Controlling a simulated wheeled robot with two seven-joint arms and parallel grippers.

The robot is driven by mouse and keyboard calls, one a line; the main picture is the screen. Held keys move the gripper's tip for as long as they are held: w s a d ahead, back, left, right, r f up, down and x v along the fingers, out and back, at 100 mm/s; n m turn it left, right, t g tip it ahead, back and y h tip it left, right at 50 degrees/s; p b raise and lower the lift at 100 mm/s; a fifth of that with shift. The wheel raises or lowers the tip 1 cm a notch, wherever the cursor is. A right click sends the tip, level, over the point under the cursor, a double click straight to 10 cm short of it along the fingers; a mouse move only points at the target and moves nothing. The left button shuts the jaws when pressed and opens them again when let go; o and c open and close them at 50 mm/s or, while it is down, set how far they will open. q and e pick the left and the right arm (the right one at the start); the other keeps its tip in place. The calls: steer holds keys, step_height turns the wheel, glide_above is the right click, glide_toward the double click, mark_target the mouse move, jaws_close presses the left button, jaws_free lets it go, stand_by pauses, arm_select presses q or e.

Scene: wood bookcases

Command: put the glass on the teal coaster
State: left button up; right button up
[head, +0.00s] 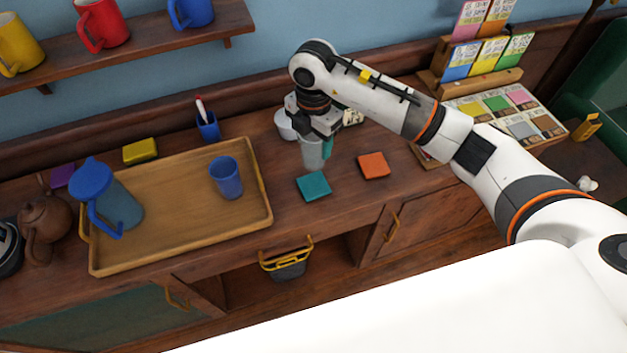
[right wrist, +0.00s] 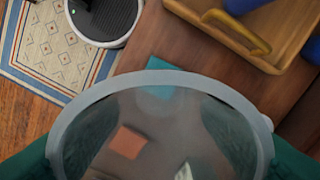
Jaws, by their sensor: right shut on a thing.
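The clear grey glass (head: 312,154) is upright in my right gripper (head: 317,137), which is shut on it. The teal coaster (head: 313,187) lies bare on the wooden cabinet top, a little nearer the front edge than the glass appears. In the right wrist view the glass (right wrist: 165,110) fills the foreground between my teal fingers, its rim towards the camera. Part of the teal coaster (right wrist: 160,91) shows past the rim; the rest is behind the glass. Whether the glass base is clear of the wood is hard to tell. My left gripper is not in view.
An orange coaster (head: 374,165) lies right of the teal one. A tan tray (head: 180,247) with a blue cup (head: 226,178) and blue pitcher (head: 118,207) stands to the left. A white bowl (head: 284,125) and a blue pen holder (head: 208,128) stand behind.

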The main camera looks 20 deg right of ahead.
mark_target(314, 155)
steer(key=shift+f, duration=0.4)
steer(key=shift+m, duration=0.3)
step_height(314, 155, down, 4)
steer(key=shift+f+p, duration=0.2)
steer(key=shift+p, duration=0.65)
step_height(314, 155, down, 4)
steer(key=shift+r+p, duration=0.1)
steer(key=shift+p, duration=0.35)
steer(key=shift+f, duration=0.45)
steer(key=shift+f, duration=0.2)
steer(key=o, duration=1.1)
steer(key=shift+r, duration=0.1)
